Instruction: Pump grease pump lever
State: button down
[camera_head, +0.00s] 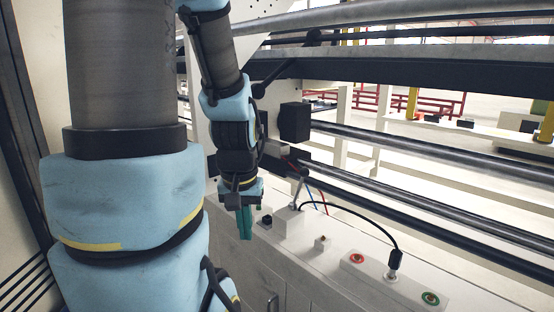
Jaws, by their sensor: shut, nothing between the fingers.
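A small white box (288,221) stands on the pale bench, and a thin metal lever (298,192) rises from it, tilted slightly to the right; it looks like the grease pump lever. My gripper (245,235) hangs from my arm with its green fingers pointing down, shut and empty. It is to the left of the white box and lower in the picture than the lever's top. A gap shows between the fingers and the lever; they do not touch. Depth between them is hard to tell.
A button panel with a red button (357,258), a green button (430,298) and a black cable (366,221) lies to the right. A small white block (322,243) sits between. Long metal rollers (420,178) run behind. A dark block (294,122) is above.

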aim_at(304, 172)
jog(key=i+j+z, duration=0.65)
jog(key=j+z, duration=0.15)
jog(key=i+j+z, duration=0.25)
jog(key=j, duration=0.25)
jog(key=i+j, duration=0.25)
jog(key=j, duration=0.25)
